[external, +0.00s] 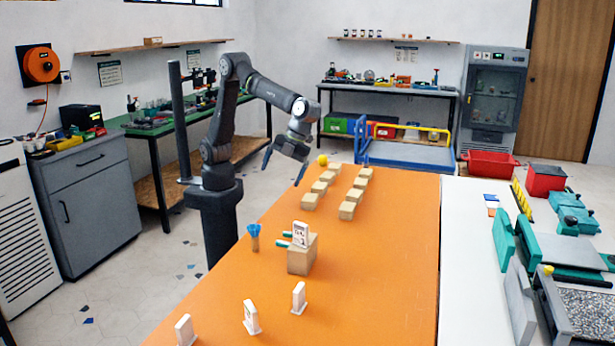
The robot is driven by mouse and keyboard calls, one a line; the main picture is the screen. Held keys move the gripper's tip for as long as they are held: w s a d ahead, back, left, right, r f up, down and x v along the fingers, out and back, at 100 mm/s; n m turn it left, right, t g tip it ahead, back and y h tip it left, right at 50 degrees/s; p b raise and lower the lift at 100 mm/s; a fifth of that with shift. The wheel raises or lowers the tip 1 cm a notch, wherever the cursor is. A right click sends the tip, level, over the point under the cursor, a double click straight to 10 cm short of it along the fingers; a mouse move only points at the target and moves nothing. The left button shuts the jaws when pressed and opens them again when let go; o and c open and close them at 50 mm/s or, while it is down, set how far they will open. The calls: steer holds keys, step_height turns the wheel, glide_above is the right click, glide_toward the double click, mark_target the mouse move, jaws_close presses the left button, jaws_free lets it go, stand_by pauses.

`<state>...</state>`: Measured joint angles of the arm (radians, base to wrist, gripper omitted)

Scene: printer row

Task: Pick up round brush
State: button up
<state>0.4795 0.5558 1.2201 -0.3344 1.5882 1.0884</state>
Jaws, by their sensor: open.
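No thing is plainly a round brush at this size. A small upright item with a blue, splayed top and a brown lower part (254,237) stands near the left edge of the orange table (350,290), and it may be the brush. Two teal-handled items (285,239) stick out to the left of a wooden block (301,259) and are also too small to name. My gripper (285,167) is open and empty, pointing down above the far left part of the table. It is apart from all these items and farther back.
Several tan blocks (347,210) stand in two rows on the far part of the table, with a yellow ball (322,160) behind them. A white card (300,234) stands by the wooden block. Several white markers (250,317) stand in front. The table's right side is clear.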

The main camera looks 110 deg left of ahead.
steer(key=c, duration=1.1)
steer(key=shift+o, duration=0.2)
steer(key=shift+s, duration=0.1)
steer(key=n+t+y, duration=0.2)
steer(key=n+t, duration=0.1)
steer(key=t, duration=0.1)
glide_above(254, 225)
steer(key=w, duration=0.1)
step_height(254, 225, down, 4)
steer(key=f, duration=1.2)
steer(key=shift+d, duration=0.4)
steer(key=f, duration=0.3)
steer(key=s+f, duration=0.1)
steer(key=shift+a+f, duration=0.15)
steer(key=shift+a, duration=0.15)
steer(key=shift+f, duration=0.5)
